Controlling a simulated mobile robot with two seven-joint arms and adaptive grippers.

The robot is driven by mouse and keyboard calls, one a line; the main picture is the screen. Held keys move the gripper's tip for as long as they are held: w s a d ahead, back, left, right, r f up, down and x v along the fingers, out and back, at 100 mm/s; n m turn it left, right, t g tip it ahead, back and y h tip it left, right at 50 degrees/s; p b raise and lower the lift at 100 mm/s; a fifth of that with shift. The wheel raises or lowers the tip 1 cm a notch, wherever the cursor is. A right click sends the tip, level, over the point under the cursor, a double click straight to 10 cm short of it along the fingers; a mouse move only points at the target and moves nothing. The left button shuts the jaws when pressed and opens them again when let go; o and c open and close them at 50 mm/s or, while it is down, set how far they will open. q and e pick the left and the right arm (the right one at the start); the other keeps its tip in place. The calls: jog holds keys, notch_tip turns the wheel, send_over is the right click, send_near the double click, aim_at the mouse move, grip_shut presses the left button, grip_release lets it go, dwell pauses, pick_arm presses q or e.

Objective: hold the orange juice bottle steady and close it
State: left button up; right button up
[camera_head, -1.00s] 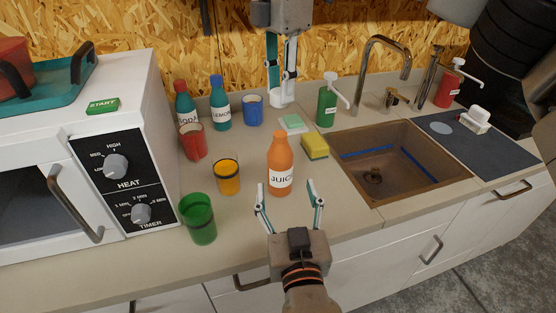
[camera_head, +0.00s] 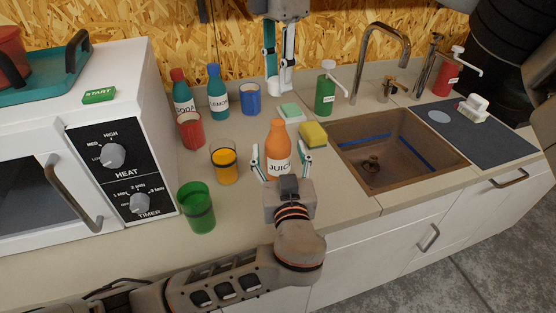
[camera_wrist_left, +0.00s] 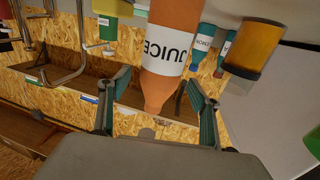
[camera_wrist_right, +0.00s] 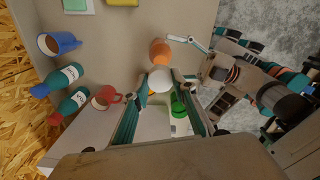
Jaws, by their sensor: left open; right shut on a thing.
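The orange juice bottle (camera_head: 278,140), with a white JUICE label, stands upright and uncapped on the counter. My left gripper (camera_head: 282,160) is open, with one finger on each side of the bottle. The bottle (camera_wrist_left: 165,75) appears between the spread fingers (camera_wrist_left: 160,92) in the left wrist view; I cannot tell whether they touch it. My right gripper (camera_head: 279,80) is above and behind the bottle, shut on a round white cap (camera_wrist_right: 160,78). The cap is apart from the bottle in the head view. The bottle top (camera_wrist_right: 160,50) shows just beyond the cap in the right wrist view.
A glass of orange drink (camera_head: 224,165), a green cup (camera_head: 197,210) and a red mug (camera_head: 190,130) stand left of the bottle. A yellow sponge (camera_head: 313,134) and the sink (camera_head: 400,170) lie to its right. The microwave (camera_head: 120,170) stands at the left.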

pick_arm(q)
jog(key=shift+w+a, duration=0.15)
jog(key=shift+w, duration=1.25)
jog(key=c, duration=1.7)
jog(key=shift+c, duration=0.2)
pick_arm(e)
send_over(278, 122)
jog(key=shift+w+f, duration=0.1)
jog(key=shift+f, duration=2.4)
jog(key=shift+f, duration=0.9)
pick_arm(q)
grip_shut()
pick_arm(e)
jog(key=shift+f, duration=0.55)
